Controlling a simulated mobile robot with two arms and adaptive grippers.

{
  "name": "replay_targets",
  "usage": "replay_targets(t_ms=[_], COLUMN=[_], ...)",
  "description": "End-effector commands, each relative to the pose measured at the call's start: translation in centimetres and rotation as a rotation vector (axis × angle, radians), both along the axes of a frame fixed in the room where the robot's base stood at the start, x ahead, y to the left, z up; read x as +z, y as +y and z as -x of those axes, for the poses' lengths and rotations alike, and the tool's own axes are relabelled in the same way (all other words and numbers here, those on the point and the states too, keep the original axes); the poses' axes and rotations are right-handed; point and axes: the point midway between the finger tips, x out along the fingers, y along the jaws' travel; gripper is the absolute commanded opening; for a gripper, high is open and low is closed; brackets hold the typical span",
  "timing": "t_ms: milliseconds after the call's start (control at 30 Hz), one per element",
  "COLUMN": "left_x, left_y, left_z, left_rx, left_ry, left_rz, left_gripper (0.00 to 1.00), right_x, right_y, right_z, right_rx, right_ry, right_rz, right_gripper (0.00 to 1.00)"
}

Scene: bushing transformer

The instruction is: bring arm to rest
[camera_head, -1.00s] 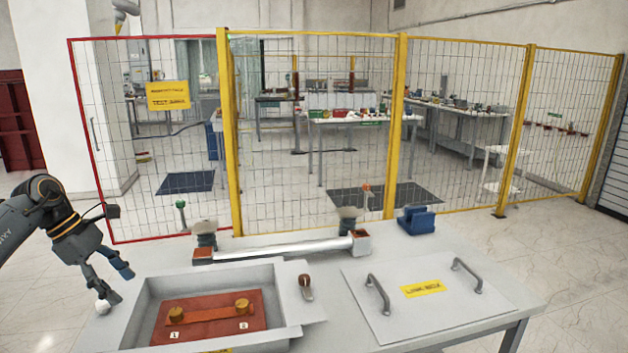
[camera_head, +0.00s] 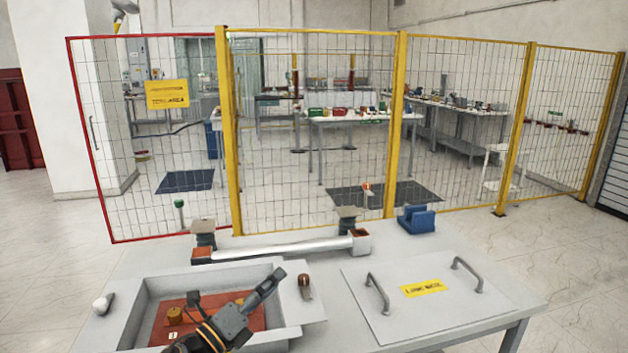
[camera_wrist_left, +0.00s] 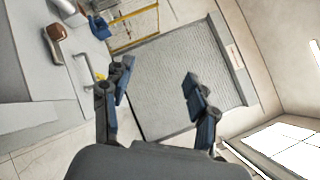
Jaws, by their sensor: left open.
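My left gripper (camera_head: 268,287) is over the open grey tank on the table, its fingers pointing up and to the right. In the left wrist view the two fingers (camera_wrist_left: 160,90) are spread wide apart with nothing between them. The gripper and wrist cover part of the red-brown board (camera_head: 172,318) inside the tank. My right gripper is not in view.
The tank (camera_head: 140,300) stands on the grey table (camera_head: 335,325). A lid (camera_head: 430,300) with two handles lies to the right. A pale tube (camera_head: 280,248), a blue block (camera_head: 416,219) and a white-ended tool (camera_head: 102,304) are nearby. Yellow fence (camera_head: 400,130) stands behind.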

Motion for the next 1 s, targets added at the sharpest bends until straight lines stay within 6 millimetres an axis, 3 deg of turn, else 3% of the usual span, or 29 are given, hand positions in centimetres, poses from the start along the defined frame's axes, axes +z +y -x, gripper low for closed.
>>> replay_targets(t_ms=[167,267,400,500,700,1000], left_x=[-5.2,-10.2,-17.1,-20.3,-23.5,-25.1], left_y=[4.9,8.0,11.0,11.9,12.2,11.9], left_z=[3.3,6.9,14.3,19.5,27.2,36.1], left_rx=[0.293,0.482,0.752,0.911,1.138,1.398], left_ry=[0.424,0.682,1.016,1.189,1.407,1.616], left_rz=[0.551,0.83,1.148,1.293,1.448,1.562], left_gripper=[0.59,0.59,0.59,0.59,0.59,0.59], right_x=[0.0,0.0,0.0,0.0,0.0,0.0], right_y=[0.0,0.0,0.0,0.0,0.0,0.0], right_z=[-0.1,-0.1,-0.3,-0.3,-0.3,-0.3], right_rx=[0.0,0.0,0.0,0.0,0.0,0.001], right_ry=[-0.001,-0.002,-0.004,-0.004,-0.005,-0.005], right_rz=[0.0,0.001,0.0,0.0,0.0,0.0], right_gripper=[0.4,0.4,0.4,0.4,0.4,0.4])
